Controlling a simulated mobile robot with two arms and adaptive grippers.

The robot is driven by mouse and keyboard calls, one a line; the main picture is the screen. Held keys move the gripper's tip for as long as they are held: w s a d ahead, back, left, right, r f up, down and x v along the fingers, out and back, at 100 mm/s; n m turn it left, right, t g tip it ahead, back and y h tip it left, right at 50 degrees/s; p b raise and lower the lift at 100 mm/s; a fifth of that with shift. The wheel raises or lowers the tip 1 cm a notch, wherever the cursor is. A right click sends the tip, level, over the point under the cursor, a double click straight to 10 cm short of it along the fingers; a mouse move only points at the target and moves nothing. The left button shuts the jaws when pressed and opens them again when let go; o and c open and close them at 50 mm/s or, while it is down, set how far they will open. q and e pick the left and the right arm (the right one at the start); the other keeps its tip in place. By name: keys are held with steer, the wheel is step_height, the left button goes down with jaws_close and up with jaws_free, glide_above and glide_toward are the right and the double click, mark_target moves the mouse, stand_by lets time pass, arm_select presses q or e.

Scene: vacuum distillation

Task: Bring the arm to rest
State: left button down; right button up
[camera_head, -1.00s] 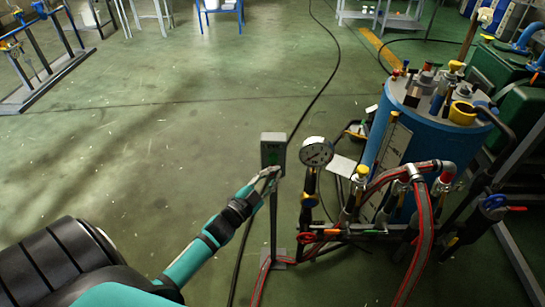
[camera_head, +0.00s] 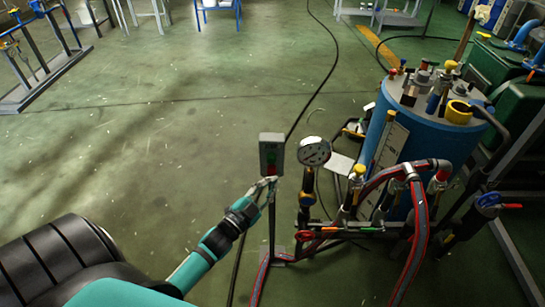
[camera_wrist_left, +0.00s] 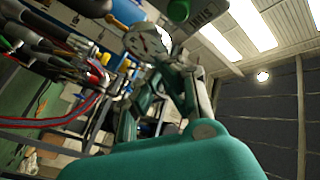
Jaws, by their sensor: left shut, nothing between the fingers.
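My left gripper (camera_head: 264,187) reaches in from the left in the head view. It is shut and empty, with its fingertips just below and in front of the grey switch box (camera_head: 271,154) on a post. The box has a green and a red part on its face. I cannot tell whether the fingertips touch it. In the left wrist view the closed fingers (camera_wrist_left: 178,65) point up the picture, near the dark box and a round gauge. My right gripper is not in view.
A pressure gauge (camera_head: 314,152) stands right beside the switch box. A blue tank (camera_head: 425,145) with valves and red-grey hoses (camera_head: 418,230) fills the right. A black cable runs along the green floor. The floor on the left is largely clear.

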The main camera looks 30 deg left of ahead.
arm_select(q)
steer(key=s+d+f+n+g+y, duration=0.1)
steer(key=s+f+g, duration=0.3)
steer(key=f, duration=0.6)
steer(key=s+d+f+n+g, duration=0.15)
steer(key=s+f, duration=0.35)
steer(key=f, duration=0.6)
steer(key=s+f+n+g+y, duration=0.15)
steer(key=s+f+g, duration=0.3)
steer(key=f, duration=0.55)
steer(key=s+d+f+g, duration=0.1)
steer(key=s+f+g, duration=0.1)
steer(key=s+f, duration=0.3)
steer(key=s+d+f+n+g, duration=0.1)
steer(key=s+f, duration=0.4)
steer(key=s, duration=0.8)
steer(key=s+d+f+n+g, duration=0.1)
steer(key=s+f+g, duration=0.4)
steer(key=s, duration=0.5)
steer(key=shift+d+h, duration=0.45)
steer(key=shift+d, duration=0.4)
